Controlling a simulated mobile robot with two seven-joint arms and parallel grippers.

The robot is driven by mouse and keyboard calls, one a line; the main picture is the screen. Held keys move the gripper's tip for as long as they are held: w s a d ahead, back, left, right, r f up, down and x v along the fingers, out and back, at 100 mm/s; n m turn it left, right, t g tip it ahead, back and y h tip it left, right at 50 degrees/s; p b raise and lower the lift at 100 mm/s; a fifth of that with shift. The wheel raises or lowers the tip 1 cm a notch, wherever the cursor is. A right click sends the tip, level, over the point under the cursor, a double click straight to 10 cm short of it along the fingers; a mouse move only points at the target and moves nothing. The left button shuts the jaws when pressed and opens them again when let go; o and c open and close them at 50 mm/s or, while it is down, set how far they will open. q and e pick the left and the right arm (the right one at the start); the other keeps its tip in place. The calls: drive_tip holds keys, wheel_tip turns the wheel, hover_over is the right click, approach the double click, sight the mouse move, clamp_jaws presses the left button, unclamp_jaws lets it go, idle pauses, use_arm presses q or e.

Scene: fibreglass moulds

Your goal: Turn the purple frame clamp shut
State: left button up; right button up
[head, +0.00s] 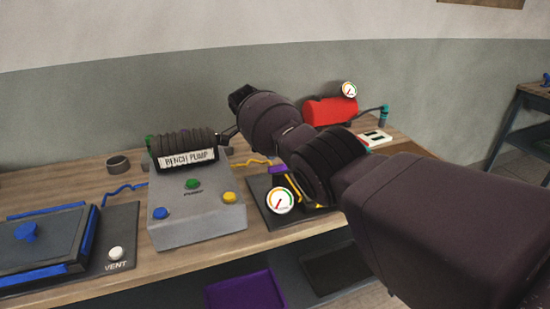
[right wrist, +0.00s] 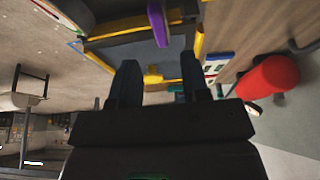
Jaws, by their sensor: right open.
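The purple frame clamp shows in the right wrist view as a purple bar (right wrist: 157,24) at the top, over a dark panel with a yellow frame (right wrist: 112,25). In the head view a small purple piece (head: 277,169) shows beside my right arm, which covers much of the frame. My right gripper (right wrist: 160,78) is open, its two dark fingers apart and pointing toward the clamp. Nothing is held between them. The purple bar lies beyond the fingertips, in line with the gap. The right fingers cannot be made out in the head view. My left gripper is not in view.
The grey bench pump (head: 197,220) stands left of the clamp area. A round gauge (head: 280,201) stands at the frame's near side. A red tank (head: 330,111) is behind my arm. A blue-edged mould (head: 40,248) lies far left. A purple tray (head: 245,290) sits below the bench.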

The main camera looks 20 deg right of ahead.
drive_tip(key=shift+v, duration=1.95)
